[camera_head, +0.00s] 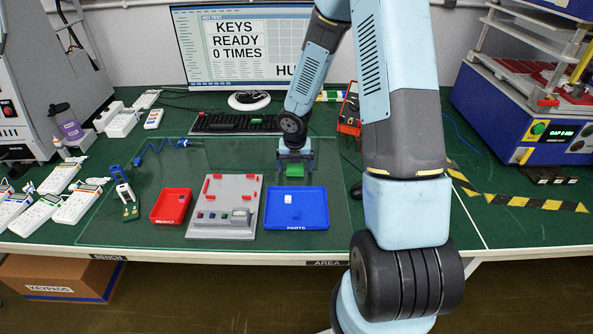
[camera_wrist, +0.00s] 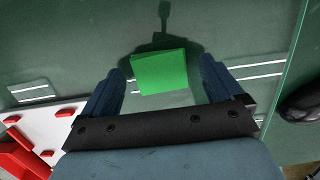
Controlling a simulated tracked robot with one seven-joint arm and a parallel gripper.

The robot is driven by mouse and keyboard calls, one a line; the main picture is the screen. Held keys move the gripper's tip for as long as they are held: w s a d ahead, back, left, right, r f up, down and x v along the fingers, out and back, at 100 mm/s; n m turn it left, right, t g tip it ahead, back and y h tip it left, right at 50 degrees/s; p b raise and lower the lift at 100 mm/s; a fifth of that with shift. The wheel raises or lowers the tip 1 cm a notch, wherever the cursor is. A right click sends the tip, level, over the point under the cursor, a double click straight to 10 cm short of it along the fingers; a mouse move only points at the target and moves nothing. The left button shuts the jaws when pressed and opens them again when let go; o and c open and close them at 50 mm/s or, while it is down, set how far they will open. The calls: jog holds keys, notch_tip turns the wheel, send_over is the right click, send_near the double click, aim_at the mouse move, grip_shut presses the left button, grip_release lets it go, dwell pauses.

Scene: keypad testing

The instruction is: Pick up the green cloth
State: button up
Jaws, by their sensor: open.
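The green cloth (camera_wrist: 161,72) is a small, bright green folded square. In the wrist view it shows just ahead of and between my two blue fingers. In the head view the cloth (camera_head: 294,170) shows below my gripper, on the green mat behind the blue parts tray. My gripper (camera_wrist: 167,83) is open and empty, with one finger on each side of the cloth. In the head view my gripper (camera_head: 295,160) points down over the cloth. I cannot tell how high the fingertips are above the mat.
The blue parts tray (camera_head: 310,222) and grey test fixture (camera_head: 212,228) stand in front, with a red tray (camera_head: 158,219) left of them. A keyboard (camera_head: 222,131) and monitor (camera_head: 292,76) are behind.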

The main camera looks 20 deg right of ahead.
aim_at(296, 166)
jog(key=c, duration=1.2)
jog(key=shift+r, duration=0.45)
notch_tip(296, 166, up, 2)
jog(key=shift+d+r, duration=0.1)
jog(key=s+r, duration=0.3)
jog(key=s, duration=0.1)
jog(key=s+r, duration=0.3)
jog(key=s, duration=0.2)
jog(key=s+d+r, duration=0.1)
jog(key=s+r, duration=0.3)
jog(key=s, duration=0.1)
jog(key=shift+d, duration=0.1)
